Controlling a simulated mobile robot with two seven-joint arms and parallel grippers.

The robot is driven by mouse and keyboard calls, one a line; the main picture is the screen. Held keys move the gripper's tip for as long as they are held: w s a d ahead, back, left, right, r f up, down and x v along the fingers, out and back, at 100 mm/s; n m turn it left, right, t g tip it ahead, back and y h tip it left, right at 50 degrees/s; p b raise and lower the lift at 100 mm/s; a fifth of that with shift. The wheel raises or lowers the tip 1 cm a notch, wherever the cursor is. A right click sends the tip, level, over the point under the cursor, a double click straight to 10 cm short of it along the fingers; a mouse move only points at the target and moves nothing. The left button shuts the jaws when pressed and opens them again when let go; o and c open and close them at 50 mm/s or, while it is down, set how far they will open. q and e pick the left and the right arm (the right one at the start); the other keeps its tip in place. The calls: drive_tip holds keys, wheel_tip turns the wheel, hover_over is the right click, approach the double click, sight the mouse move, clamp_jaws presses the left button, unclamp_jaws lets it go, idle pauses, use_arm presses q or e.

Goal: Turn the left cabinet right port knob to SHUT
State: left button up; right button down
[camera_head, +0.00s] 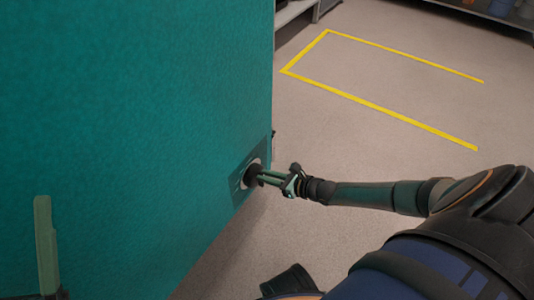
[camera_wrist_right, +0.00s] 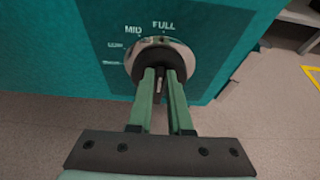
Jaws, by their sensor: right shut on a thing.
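The port knob (camera_head: 250,174) is dark and round with a pale ring, on a teal plate low on the cabinet (camera_head: 150,110) near its right edge. In the right wrist view the knob (camera_wrist_right: 161,62) sits under lettering that reads MID and FULL, with two smaller labels at left that I cannot read clearly. My right gripper (camera_head: 263,177) is shut on the knob, and its two green fingers (camera_wrist_right: 160,82) reach onto it in the right wrist view. They hide part of the knob, and its exact setting is unclear. A finger of my left gripper (camera_head: 45,245) shows at lower left, apart from the knob.
The teal cabinet wall fills the left of the head view. Open grey floor (camera_head: 390,75) with yellow tape lines (camera_head: 385,110) lies to the right. Shelving (camera_head: 490,12) stands at the far top right.

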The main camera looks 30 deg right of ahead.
sight(255, 184)
drive_tip(key=a+n+h, duration=0.1)
drive_tip(key=n, duration=0.1)
drive_tip(key=f+n+t+h+p, duration=0.1)
drive_tip(key=n, duration=0.1)
drive_tip(key=s+a+n+t+h, duration=0.1)
drive_tip(key=n, duration=0.1)
drive_tip(key=shift+s+a+f+n+h+p, duration=0.1)
drive_tip(key=shift+a+f+n+h+p, duration=0.2)
drive_tip(key=shift+a+f+n+p, duration=0.1)
drive_tip(key=n, duration=0.1)
drive_tip(key=f+n+t+b, duration=0.1)
drive_tip(key=shift+s+a+n+t+h, duration=0.1)
drive_tip(key=shift+a+n+t+h, duration=0.1)
drive_tip(key=shift+n+t+h, duration=0.15)
drive_tip(key=shift+f+n+t+h+b, duration=0.15)
drive_tip(key=shift+n+t+h+b, duration=0.2)
drive_tip(key=shift+n, duration=0.5)
drive_tip(key=shift+a+f+n+t, duration=0.1)
drive_tip(key=shift+f+n+t, duration=0.1)
drive_tip(key=shift+n, duration=0.3)
drive_tip(key=shift+f+n+t, duration=0.1)
drive_tip(key=shift+n+t, duration=0.1)
drive_tip(key=shift+n, duration=0.6)
